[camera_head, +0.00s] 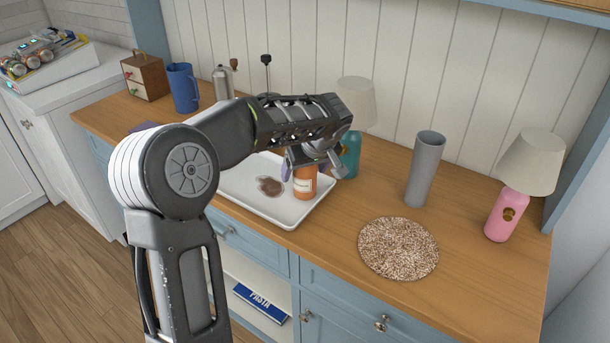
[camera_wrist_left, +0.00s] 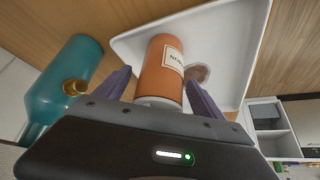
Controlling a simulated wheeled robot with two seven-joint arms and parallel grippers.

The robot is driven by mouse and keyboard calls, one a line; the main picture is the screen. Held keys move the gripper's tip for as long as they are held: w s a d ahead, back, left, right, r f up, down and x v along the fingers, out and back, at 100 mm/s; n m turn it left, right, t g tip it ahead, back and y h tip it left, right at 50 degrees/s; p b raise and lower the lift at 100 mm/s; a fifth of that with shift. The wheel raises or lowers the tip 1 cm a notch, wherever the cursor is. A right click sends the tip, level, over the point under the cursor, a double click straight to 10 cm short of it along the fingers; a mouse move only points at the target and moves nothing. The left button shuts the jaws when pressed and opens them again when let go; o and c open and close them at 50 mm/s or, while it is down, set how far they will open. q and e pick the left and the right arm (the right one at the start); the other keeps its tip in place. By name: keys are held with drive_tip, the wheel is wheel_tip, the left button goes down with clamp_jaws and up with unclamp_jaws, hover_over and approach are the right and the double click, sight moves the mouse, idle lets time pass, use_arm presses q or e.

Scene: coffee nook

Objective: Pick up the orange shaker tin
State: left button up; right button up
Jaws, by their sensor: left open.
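The orange shaker tin (camera_head: 304,184) with a pale label stands on the white tray (camera_head: 237,198), near its right end. In the left wrist view the tin (camera_wrist_left: 155,70) lies between the two spread purple fingers, with a gap beside each finger. My left gripper (camera_head: 308,170) is open around the tin's upper part and is not closed on it. The gripper and wrist hide the tin's top in the head view. My right gripper is not in view.
A teal lamp (camera_head: 350,153) stands close to the right of my left gripper. A brown spill (camera_head: 269,185) lies on the tray. A grey cylinder (camera_head: 423,170), a speckled round mat (camera_head: 398,247) and a pink lamp (camera_head: 501,218) stand further right. A blue mug (camera_head: 184,88) is at the back left.

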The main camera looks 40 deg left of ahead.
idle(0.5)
use_arm(q)
drive_tip(key=c, duration=1.6)
drive_tip(key=shift+r, duration=0.1)
wheel_tip(320, 180, up, 10)
drive_tip(key=shift+f, duration=0.1)
